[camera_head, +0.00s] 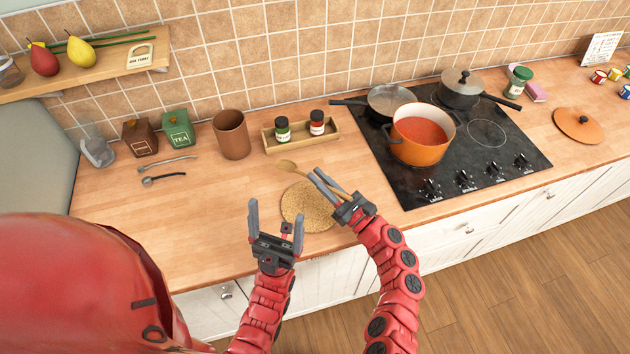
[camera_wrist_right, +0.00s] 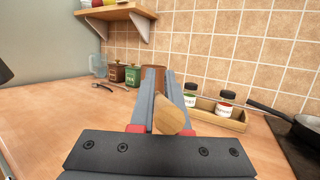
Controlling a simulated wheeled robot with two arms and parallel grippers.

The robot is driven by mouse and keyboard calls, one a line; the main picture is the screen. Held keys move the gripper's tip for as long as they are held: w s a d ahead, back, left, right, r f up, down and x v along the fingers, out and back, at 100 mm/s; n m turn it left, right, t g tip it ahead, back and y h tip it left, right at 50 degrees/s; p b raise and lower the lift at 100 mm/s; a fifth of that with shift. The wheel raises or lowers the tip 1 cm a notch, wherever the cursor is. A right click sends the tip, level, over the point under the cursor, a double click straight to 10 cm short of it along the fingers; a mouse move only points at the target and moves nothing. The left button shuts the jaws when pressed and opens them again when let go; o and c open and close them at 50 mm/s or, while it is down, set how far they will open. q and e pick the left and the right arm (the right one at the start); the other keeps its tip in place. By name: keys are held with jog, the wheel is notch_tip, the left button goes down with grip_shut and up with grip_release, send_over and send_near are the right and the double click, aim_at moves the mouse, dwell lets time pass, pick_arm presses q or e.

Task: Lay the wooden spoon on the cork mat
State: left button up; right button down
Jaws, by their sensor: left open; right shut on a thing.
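The wooden spoon (camera_head: 287,166) is in my right gripper (camera_head: 326,184), which is shut on it. Its bowl points to the upper left in the head view, over or just behind the back edge of the round cork mat (camera_head: 304,213). In the right wrist view, part of the spoon (camera_wrist_right: 170,118) shows between the fingers of my right gripper (camera_wrist_right: 166,90). I cannot tell how high the spoon is above the counter. My left gripper (camera_head: 276,222) is open and empty, in front of the mat's left side. My right gripper partly hides the mat.
A wooden tray (camera_head: 279,149) with two spice jars stands behind the mat. A brown cup (camera_head: 232,134) stands to its left. The black hob (camera_head: 405,188) with an orange pot (camera_head: 419,150) lies to the right. The counter left of the mat is mostly clear.

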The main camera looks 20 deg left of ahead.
jog(key=shift+f+b, duration=3.25)
jog(key=shift+f, duration=0.25)
grip_release()
jog(key=shift+d, duration=0.15)
jog(key=shift+p+v, duration=0.45)
jog(key=shift+v, duration=1.35)
jog(key=shift+p+v, duration=0.3)
jog(key=shift+v, duration=2.3)
